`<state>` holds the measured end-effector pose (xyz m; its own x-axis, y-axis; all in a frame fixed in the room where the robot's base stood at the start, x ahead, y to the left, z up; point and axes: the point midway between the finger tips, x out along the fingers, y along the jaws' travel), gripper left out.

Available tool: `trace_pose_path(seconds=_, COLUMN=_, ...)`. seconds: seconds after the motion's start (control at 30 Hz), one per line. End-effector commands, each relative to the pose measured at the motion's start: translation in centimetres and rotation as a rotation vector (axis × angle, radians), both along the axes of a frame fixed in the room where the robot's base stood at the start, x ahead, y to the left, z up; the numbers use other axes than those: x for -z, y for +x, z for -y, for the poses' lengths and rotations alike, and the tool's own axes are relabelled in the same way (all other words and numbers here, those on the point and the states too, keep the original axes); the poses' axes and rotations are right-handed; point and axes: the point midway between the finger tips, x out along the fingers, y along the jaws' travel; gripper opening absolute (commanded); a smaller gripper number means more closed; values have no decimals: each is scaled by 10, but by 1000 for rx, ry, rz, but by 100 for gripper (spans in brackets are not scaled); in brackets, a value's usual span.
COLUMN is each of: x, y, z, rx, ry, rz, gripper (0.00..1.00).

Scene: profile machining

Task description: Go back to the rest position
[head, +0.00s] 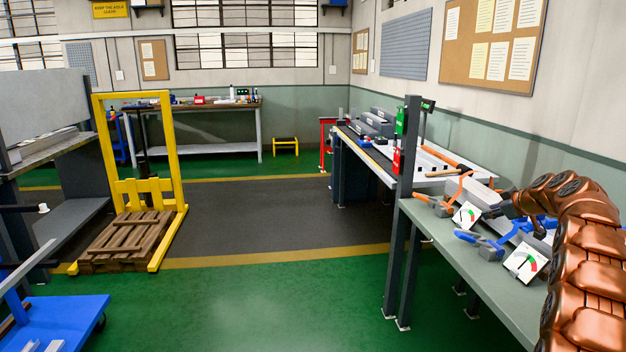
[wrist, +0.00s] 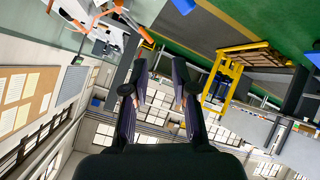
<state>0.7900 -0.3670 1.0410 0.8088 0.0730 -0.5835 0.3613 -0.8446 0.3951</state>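My gripper (wrist: 159,68) shows in the wrist view with its two dark fingers apart and nothing between them. The far windows show in the gap, and the room appears upside down there. In the head view, my copper-coloured arm comes in from the right edge and bends over the near workbench (head: 462,262). The dark end of the arm, with my gripper (head: 497,210), is over the right part of that bench, near a grey profile (head: 468,190). The fingertips are too small there to tell whether they touch anything.
Orange and blue clamps (head: 480,243) and white dial cards (head: 525,262) lie on the near bench. A dark post (head: 404,190) stands at its far corner. A yellow lift frame (head: 172,150) with a pallet (head: 125,240) stands left. The green floor between is clear.

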Motion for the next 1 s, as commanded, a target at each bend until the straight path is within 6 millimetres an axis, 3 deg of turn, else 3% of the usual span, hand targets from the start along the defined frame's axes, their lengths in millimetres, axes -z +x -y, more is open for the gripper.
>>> trace_pose_path(seconds=0.1, x=-9, y=-12, z=-44, rx=-2, ry=60, rz=-68, gripper=27)
trace_pose_path(seconds=0.47, x=-18, y=-74, z=-163, rx=32, ry=210, rz=-291, gripper=27)
trace_pose_path(seconds=0.77, x=-18, y=-155, z=-249, rx=87, ry=286, rz=-489, gripper=27)
trace_pose_path(seconds=1.0, x=-13, y=-234, z=-304, rx=153, ry=314, rz=-641, gripper=27)
